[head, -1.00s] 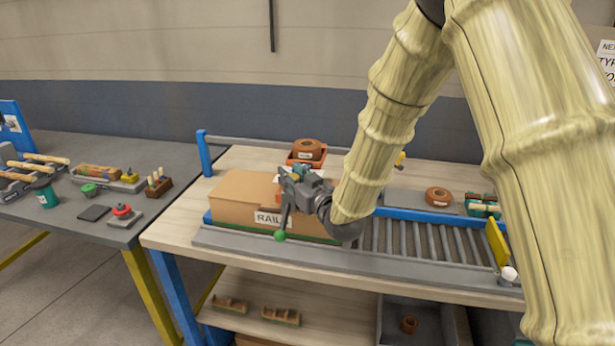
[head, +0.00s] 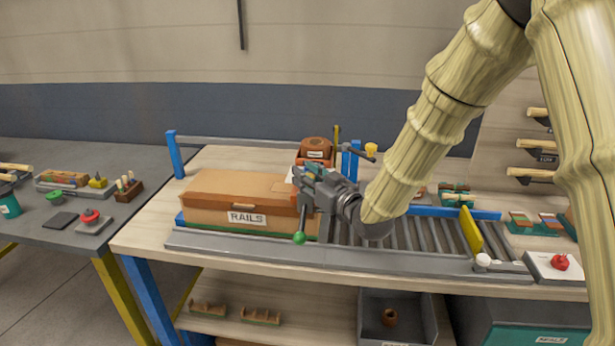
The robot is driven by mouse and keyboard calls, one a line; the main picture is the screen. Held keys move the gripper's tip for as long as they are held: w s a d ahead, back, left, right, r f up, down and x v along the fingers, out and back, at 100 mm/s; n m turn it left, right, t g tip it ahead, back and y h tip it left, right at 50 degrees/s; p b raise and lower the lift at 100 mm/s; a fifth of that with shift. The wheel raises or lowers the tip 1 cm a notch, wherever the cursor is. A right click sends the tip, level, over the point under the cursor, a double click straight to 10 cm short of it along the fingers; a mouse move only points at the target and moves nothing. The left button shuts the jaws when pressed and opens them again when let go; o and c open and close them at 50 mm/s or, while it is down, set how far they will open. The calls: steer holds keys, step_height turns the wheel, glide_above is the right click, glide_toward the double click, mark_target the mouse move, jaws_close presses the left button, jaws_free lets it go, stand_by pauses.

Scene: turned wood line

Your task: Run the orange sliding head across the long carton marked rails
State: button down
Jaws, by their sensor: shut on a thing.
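The long carton marked RAILS (head: 228,205) lies on the roller line at the left of the bench, its label facing me. The orange sliding head (head: 316,163), with a brown roll on top, is at the carton's right end. My gripper (head: 308,182) is in front of it, shut on a part of it; the jaws and grip are hard to make out. A lever with a green knob (head: 300,238) hangs down just below my gripper, in front of the carton's right end. My gripper hides that end and part of the head.
A blue post (head: 175,155) and a grey rail stand behind the carton. Rollers (head: 425,235) run clear to the right, up to a yellow plate (head: 471,230). A red button (head: 560,262) is at the bench's right. A grey side table (head: 60,220) holds small tools.

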steer(key=shift+w+d+r, duration=0.1)
steer(key=shift+d, duration=0.15)
steer(key=c, duration=1.4)
jaws_free()
steer(key=o, duration=0.4)
steer(key=shift+d, duration=0.15)
steer(key=shift+c, duration=0.2)
steer(key=shift+d, duration=0.15)
steer(key=shift+a, duration=0.35)
steer(key=v, duration=1.2)
steer(key=shift+d, duration=0.15)
